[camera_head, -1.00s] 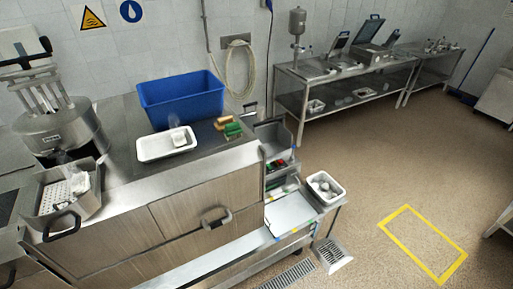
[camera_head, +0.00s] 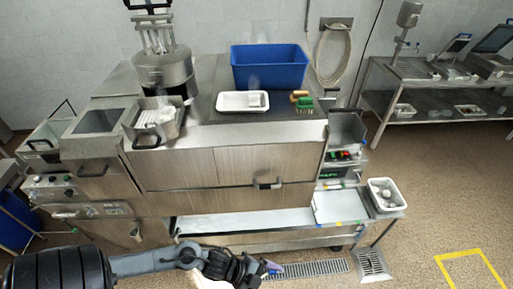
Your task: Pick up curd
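A white tray (camera_head: 230,102) lies on the steel counter in front of a blue bin. A small whitish block (camera_head: 257,100), possibly curd, is in its right half. A steel basket (camera_head: 172,129) with a black front handle holds white pieces; I cannot tell whether these are curd. My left gripper (camera_head: 268,267) is low at the bottom edge, in front of the counter and well below the tray and basket. It is small and dark, and its finger opening cannot be made out. No object shows clearly in it. My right gripper is not in view.
The blue bin (camera_head: 269,68) stands behind the tray. Green and tan brush-like items (camera_head: 303,103) lie right of it. A round steel vessel (camera_head: 163,70) stands behind the basket. A white container (camera_head: 384,194) sits on a low shelf at right. Open floor lies at lower right.

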